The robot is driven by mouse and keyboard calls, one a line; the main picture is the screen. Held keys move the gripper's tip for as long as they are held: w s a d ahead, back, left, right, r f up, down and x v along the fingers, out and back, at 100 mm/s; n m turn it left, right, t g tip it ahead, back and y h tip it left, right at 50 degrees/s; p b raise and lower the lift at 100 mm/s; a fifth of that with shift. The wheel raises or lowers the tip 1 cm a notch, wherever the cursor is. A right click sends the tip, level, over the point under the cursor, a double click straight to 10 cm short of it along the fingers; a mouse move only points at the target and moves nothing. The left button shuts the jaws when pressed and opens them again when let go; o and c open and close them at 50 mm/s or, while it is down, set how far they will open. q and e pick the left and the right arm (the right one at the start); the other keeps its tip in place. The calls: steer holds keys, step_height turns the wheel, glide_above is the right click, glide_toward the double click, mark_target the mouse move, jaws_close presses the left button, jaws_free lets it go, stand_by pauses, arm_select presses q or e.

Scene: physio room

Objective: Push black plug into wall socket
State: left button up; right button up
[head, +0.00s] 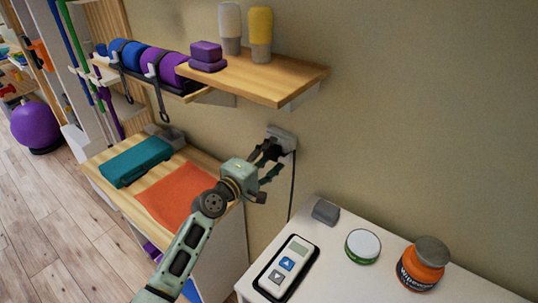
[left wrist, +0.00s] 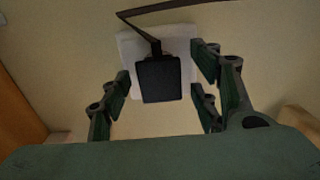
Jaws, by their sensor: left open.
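The black plug (left wrist: 160,79) is at the white wall socket (left wrist: 125,48) in the left wrist view, covering the middle of its plate. I cannot tell how deep it sits. Its dark cord (left wrist: 140,28) leaves from the top edge in that view. My left gripper (left wrist: 160,87) is open, with its fingers on both sides of the plug and a gap on each side. In the head view, my left gripper (head: 269,163) reaches to the wall just below the socket (head: 284,137) and hides most of the plug. My right gripper is not in view.
A wooden shelf (head: 270,80) juts out above the socket. The cord (head: 292,190) hangs down the wall. A white cabinet (head: 345,275) at front right bears a remote, a green-rimmed tin and an orange jar. A wooden-topped cabinet (head: 190,157) stands left, under my arm.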

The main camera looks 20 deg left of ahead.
arm_select(q)
steer(key=v, duration=1.2)
